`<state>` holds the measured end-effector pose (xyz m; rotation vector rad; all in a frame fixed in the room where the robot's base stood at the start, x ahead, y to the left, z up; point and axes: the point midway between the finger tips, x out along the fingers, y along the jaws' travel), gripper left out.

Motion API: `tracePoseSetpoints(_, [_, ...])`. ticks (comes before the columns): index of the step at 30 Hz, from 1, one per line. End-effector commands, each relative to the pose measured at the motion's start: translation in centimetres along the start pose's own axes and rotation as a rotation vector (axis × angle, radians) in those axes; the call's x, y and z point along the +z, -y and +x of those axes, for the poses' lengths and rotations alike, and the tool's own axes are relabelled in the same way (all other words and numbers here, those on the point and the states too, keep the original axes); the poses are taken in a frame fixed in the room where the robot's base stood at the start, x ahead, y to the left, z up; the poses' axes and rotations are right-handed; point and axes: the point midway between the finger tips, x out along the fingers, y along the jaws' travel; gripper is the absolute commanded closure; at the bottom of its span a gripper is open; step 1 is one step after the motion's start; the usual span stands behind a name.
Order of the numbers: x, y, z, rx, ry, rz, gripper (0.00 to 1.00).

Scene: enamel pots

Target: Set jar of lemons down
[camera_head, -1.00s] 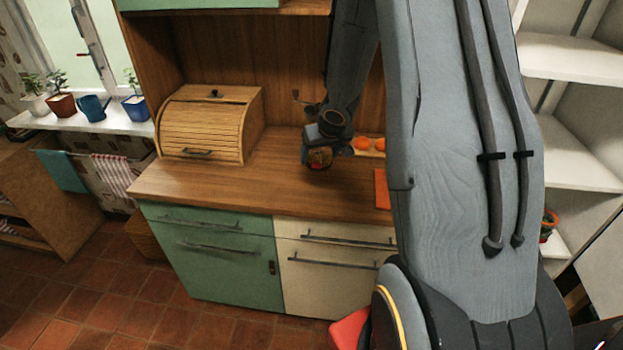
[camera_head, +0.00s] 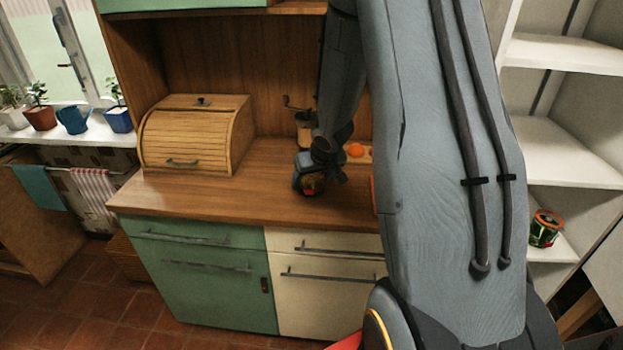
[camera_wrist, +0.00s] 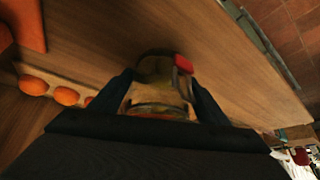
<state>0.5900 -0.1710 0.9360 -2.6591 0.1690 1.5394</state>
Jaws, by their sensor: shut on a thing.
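The jar of lemons (camera_wrist: 160,92) is between the two dark fingers of my gripper (camera_wrist: 160,88) in the wrist view. It looks like a clear jar with yellowish contents and a red part at one side. In the head view my gripper (camera_head: 309,190) is low over the wooden counter (camera_head: 220,192), with a small part of the jar (camera_head: 309,186) showing under it. The gripper is shut on the jar. I cannot tell whether the jar's base touches the counter.
A wooden bread box (camera_head: 195,137) stands to the left on the counter. A grinder (camera_head: 304,127) and orange fruits (camera_head: 355,150) are behind the gripper. An orange-red flat item (camera_wrist: 24,22) lies in the wrist view's corner. The counter's front left is clear.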

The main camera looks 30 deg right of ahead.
Motion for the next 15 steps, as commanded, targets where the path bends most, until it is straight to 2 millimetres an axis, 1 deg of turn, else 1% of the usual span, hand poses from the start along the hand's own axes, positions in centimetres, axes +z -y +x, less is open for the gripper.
tracePoseSetpoints(1, [0.3, 0.0, 0.8, -0.001, -0.002, 0.001, 0.9])
tracePoseSetpoints(6, [1.0, 0.0, 2.0, -0.001, -0.003, 0.0, 0.9])
tracePoseSetpoints(15, [1.0, 0.0, 2.1, 0.0, -0.004, 0.0, 0.9])
